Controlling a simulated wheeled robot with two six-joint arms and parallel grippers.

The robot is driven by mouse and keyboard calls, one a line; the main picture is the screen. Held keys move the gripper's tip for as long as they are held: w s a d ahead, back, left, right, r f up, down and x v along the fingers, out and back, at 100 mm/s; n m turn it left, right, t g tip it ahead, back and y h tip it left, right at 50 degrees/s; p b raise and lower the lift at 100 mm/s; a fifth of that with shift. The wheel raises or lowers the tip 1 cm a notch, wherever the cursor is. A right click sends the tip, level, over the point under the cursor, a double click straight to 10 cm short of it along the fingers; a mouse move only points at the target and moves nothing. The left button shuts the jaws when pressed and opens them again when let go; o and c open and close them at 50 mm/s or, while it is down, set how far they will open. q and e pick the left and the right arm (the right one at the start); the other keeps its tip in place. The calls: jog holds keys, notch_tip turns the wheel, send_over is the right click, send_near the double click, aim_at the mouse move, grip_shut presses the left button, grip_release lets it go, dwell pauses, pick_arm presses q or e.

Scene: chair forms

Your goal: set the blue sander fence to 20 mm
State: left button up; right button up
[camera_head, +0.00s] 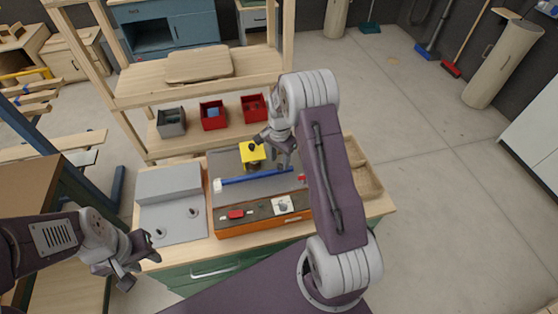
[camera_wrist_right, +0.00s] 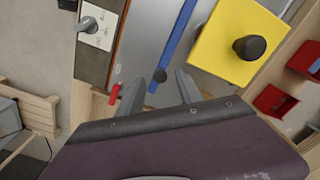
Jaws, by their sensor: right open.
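The blue fence (camera_head: 258,177) is a long thin bar lying across the grey bed of the orange-sided sander (camera_head: 236,223). It also shows in the right wrist view (camera_wrist_right: 178,42), with a dark round knob (camera_wrist_right: 159,75) at its near end. My right gripper (camera_wrist_right: 160,84) is open, its two fingers on either side of that knob in the picture; contact cannot be told. In the head view my right gripper (camera_head: 287,158) is over the right part of the sander, near the yellow block (camera_head: 252,152). My left gripper (camera_head: 140,270) is open and empty, left of the bench front.
A white plate with a switch (camera_head: 283,205), a red part (camera_head: 236,215) and a small red lever (camera_wrist_right: 115,94) are on the sander. A grey stepped block (camera_head: 170,183) stands left. Red bins (camera_head: 213,115) and a grey bin (camera_head: 171,122) sit on the shelf behind.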

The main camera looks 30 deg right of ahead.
jog(key=shift+d+f, duration=0.25)
jog(key=shift+f, duration=0.75)
jog(key=shift+a+r, duration=0.1)
jog(key=shift+a, duration=0.05)
jog(key=shift+c, duration=0.3)
grip_shut()
